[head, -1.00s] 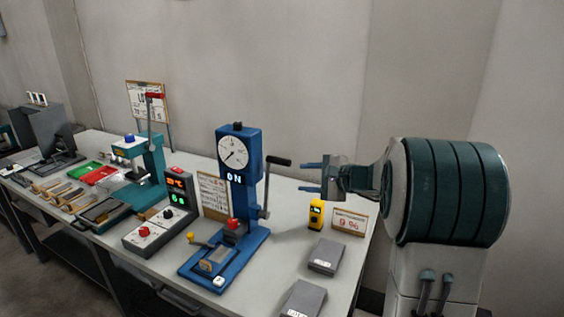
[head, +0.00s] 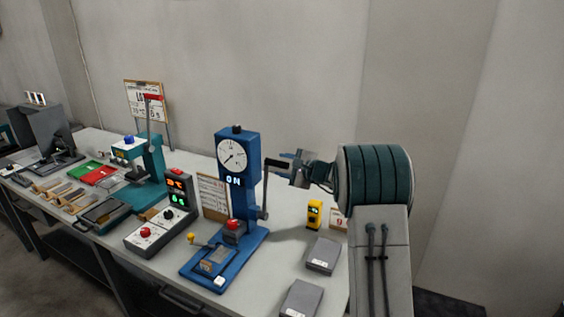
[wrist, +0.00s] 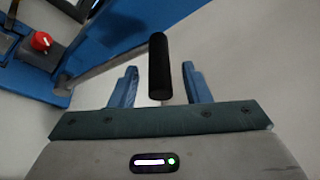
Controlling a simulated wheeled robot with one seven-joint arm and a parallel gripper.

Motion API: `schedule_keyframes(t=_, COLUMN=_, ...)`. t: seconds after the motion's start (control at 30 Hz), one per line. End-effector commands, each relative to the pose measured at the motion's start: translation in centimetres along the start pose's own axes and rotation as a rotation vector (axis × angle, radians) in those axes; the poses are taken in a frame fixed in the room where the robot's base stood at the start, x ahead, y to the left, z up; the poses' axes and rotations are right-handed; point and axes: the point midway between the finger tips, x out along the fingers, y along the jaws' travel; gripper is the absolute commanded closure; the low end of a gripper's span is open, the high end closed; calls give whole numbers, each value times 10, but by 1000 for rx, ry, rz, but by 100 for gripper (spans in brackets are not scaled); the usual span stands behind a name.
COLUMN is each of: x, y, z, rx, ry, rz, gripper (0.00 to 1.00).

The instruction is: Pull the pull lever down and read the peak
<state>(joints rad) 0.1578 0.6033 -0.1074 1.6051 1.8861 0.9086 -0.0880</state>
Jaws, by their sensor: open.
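The blue pull tester (head: 238,185) stands upright on the bench with a round white dial (head: 231,153) and a display that looks like "0 N". Its pull lever (head: 264,190) is on the right side, arm pointing up, with a dark grip at the top. In the wrist view the black lever grip (wrist: 158,66) lies between the two blue fingers of my gripper (wrist: 157,84), with gaps on both sides. My gripper is open around the grip. In the head view my gripper (head: 283,166) is at the lever's top and partly hides the grip.
A yellow handheld device (head: 314,214) and a small sign (head: 338,219) stand right of the tester. Grey blocks (head: 322,255) lie at the front right. A control box (head: 163,222) and a teal press (head: 148,170) stand to the left. The wall is behind.

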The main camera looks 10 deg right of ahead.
Motion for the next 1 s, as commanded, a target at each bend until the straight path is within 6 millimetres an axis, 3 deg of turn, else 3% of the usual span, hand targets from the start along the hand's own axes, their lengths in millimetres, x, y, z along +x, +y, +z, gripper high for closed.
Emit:
schedule_keyframes(t=0.17, x=12, y=0, z=1, rx=0, ry=-1, rz=0, gripper=57)
schedule_keyframes(t=0.43, x=13, y=0, z=0, rx=0, ry=-1, rz=0, gripper=57)
schedule_keyframes(t=0.47, x=13, y=0, z=0, rx=0, ry=-1, rz=0, gripper=60)
schedule_keyframes(t=0.6, x=12, y=0, z=0, rx=0, ry=-1, rz=0, gripper=99)
schedule_keyframes(t=1.0, x=10, y=0, z=-6, rx=-19, ry=9, rz=-15, gripper=100)
